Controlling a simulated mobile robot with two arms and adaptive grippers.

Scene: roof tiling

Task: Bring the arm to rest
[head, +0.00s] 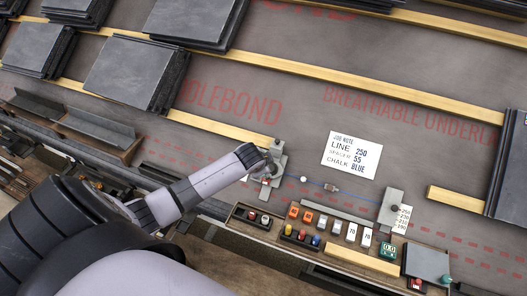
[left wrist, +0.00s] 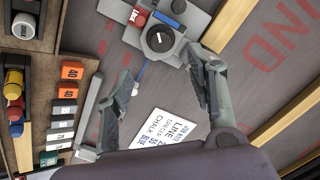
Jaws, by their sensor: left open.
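My left arm comes in from the lower left of the head view, and my left gripper (head: 268,172) is at the grey metal block (head: 280,157) on the roof edge. In the left wrist view the left gripper (left wrist: 160,78) is open, with nothing held between its fingers. Just beyond the fingertips is the block's round dark knob (left wrist: 160,38), with a red label (left wrist: 138,17) beside it. Whether the fingers touch the block is unclear. My right gripper is not in view.
A blue line with a white bead (head: 303,179) runs to a second grey block (head: 393,207). A job note (head: 351,155) lies on the underlay. A tray of coloured pieces (head: 300,237) lines the front edge. Slate stacks (head: 130,70) and wooden battens (head: 380,85) cover the roof.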

